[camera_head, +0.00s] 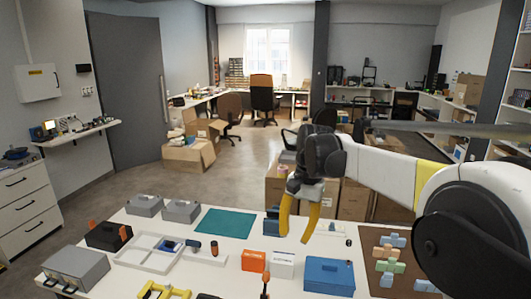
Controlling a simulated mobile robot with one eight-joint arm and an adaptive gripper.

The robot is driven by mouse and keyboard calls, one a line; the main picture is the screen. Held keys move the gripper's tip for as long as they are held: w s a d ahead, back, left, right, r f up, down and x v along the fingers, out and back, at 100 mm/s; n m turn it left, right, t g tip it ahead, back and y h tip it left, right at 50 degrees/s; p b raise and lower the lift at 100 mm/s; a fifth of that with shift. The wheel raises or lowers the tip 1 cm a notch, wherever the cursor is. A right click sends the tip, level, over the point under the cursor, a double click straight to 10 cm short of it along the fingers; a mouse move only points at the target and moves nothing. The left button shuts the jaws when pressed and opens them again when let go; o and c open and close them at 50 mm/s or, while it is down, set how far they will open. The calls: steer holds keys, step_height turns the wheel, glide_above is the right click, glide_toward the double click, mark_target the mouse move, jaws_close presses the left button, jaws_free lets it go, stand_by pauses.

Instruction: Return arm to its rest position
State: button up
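My gripper (295,238) hangs from my arm at the right of centre in the head view. Its two yellow fingers point down and stand apart, with nothing seen between them. It is over the back part of the white worktable (232,281), near a small blue-grey object (271,222). I cannot tell whether it touches that object. My arm reaches in from the right edge, bent at a dark joint.
The table holds a teal mat (223,223), a white tray (140,254), a blue box (329,276), an orange box (253,261), a white box (282,265) and several grey boxes. Brown cartons (355,200) stand behind the table. Floor is open at left-centre.

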steer(key=s+d+r+n+t, duration=0.1)
steer(key=s+d+t, duration=0.1)
steer(key=s+d, duration=0.35)
steer(key=s+d+r+n+t, duration=0.1)
steer(key=s+d+r+t, duration=0.1)
steer(key=s, duration=0.7)
steer(key=s+d+f+n+t, duration=0.1)
steer(key=s+d+f+t, duration=0.1)
steer(key=s, duration=0.3)
steer(key=s+d+f+n+t+h, duration=0.1)
steer(key=s+f+t, duration=0.1)
steer(key=s+f, duration=0.2)
steer(key=shift+s+d+h, duration=0.3)
steer(key=shift+s+d, duration=0.05)
steer(key=shift+s, duration=0.15)
